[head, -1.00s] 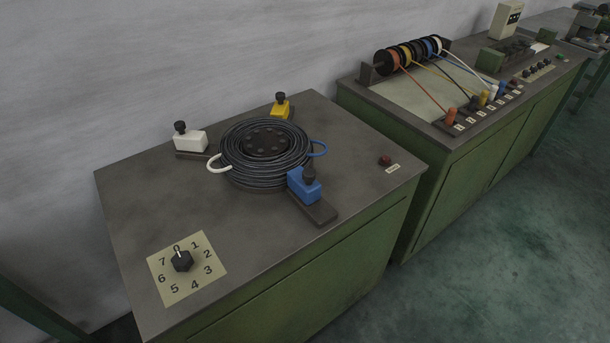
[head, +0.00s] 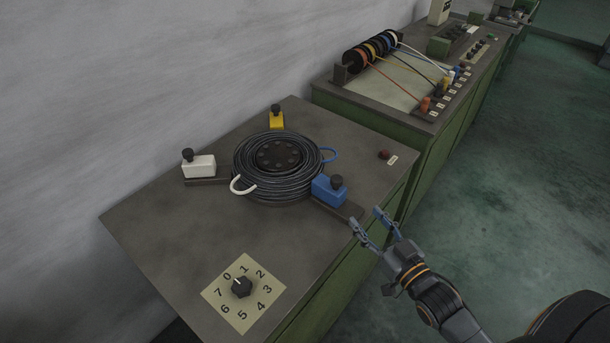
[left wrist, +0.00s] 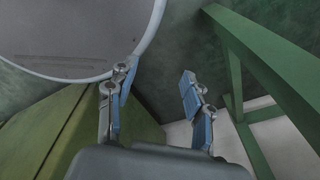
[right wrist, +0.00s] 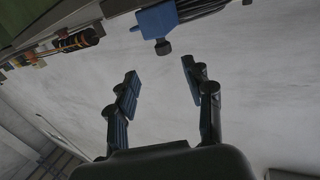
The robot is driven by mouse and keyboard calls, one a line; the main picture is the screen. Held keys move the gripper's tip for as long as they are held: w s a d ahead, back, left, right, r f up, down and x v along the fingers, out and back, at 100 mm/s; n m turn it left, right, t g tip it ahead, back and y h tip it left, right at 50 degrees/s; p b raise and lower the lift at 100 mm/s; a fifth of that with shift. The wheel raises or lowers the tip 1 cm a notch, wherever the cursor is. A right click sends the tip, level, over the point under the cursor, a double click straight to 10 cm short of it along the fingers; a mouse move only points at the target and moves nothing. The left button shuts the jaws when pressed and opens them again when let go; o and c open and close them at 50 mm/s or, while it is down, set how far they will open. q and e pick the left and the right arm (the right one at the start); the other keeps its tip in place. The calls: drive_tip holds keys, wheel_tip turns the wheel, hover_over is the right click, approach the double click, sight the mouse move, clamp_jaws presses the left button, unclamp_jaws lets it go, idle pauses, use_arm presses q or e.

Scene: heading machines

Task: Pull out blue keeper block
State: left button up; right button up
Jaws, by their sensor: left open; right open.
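The blue keeper block (head: 328,190) with a black knob sits on a dark rail at the front right of the black cable coil (head: 262,186). It touches or nearly touches the coil's edge. It also shows at the top of the right wrist view (right wrist: 157,21), with its knob toward the gripper. My right gripper (head: 368,223) is open and empty, just off the outer end of the rail at the table's right edge, apart from the block. My left gripper (left wrist: 160,92) is open and empty in the left wrist view; it is not in the head view.
A white block (head: 199,167) and a yellow block (head: 277,120) stand around the coil. A numbered dial (head: 241,287) is at the table's front, a red button (head: 384,154) at the right. A second bench (head: 375,112) with colored spools stands behind. Green frame bars (left wrist: 245,75) are near my left gripper.

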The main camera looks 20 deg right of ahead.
drive_tip(key=r, duration=0.2)
drive_tip(key=p, duration=0.1)
approach(340, 182)
drive_tip(key=w, duration=0.4)
drive_tip(key=w+p, duration=0.1)
drive_tip(key=w, duration=0.2)
drive_tip(key=w+a, duration=0.1)
drive_tip(key=w, duration=0.2)
drive_tip(key=shift+a+f, duration=0.15)
drive_tip(key=shift+f, duration=0.05)
use_arm(q)
drive_tip(key=shift+d+r, duration=0.25)
drive_tip(key=shift+r, duration=0.45)
drive_tip(key=shift+d+r, duration=0.2)
drive_tip(key=shift+r, duration=0.45)
use_arm(e)
drive_tip(key=shift+w+a, duration=0.15)
drive_tip(key=shift+w, duration=0.55)
use_arm(q)
drive_tip(key=shift+d+p, duration=0.15)
drive_tip(key=shift+p, duration=0.15)
use_arm(e)
drive_tip(key=shift+s, duration=0.1)
clamp_jaws()
